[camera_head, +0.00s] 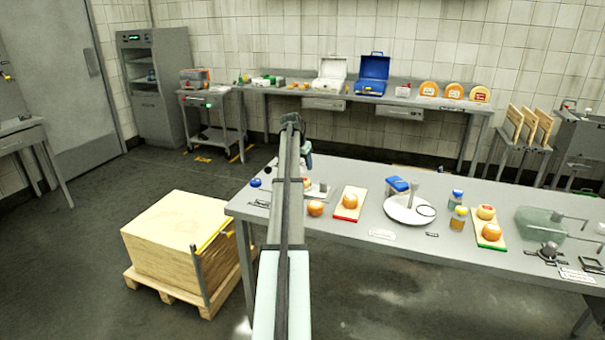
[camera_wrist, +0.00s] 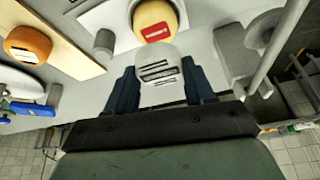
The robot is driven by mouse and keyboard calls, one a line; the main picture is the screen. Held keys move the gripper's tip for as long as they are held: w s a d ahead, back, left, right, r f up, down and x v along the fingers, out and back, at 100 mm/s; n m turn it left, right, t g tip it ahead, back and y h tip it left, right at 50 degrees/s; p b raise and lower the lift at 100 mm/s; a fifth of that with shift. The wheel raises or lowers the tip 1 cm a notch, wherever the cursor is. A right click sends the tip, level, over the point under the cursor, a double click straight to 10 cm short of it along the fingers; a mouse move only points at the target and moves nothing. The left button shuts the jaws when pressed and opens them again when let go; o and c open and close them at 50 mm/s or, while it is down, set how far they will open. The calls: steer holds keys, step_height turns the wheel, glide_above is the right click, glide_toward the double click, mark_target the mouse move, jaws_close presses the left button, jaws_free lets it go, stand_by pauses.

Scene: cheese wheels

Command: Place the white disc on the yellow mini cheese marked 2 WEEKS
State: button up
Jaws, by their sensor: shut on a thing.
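My gripper (camera_wrist: 160,82) is shut on a white disc (camera_wrist: 160,65) with dark printed lines, held between its dark blue fingers in the wrist view. A yellow mini cheese (camera_wrist: 158,14) with a red label is just beyond the disc at the top of that view. Its label is too small to read. The disc overlaps the cheese's lower edge in the picture; I cannot tell whether they touch. In the head view my arm hides much of the gripper area, and the disc cannot be made out there.
A grey cylinder (camera_wrist: 104,42) stands close beside the yellow cheese. An orange cheese (camera_wrist: 27,46) lies on a wooden board. In the head view, a white round plate (camera_head: 398,216), small bottles (camera_head: 458,219) and another board (camera_head: 492,242) with cheeses stand farther right on the table.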

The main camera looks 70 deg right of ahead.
steer(key=shift+f, duration=2.1)
steer(key=shift+f, duration=0.15)
steer(key=o, duration=1)
steer(key=v, duration=1.2)
steer(key=shift+r, duration=0.2)
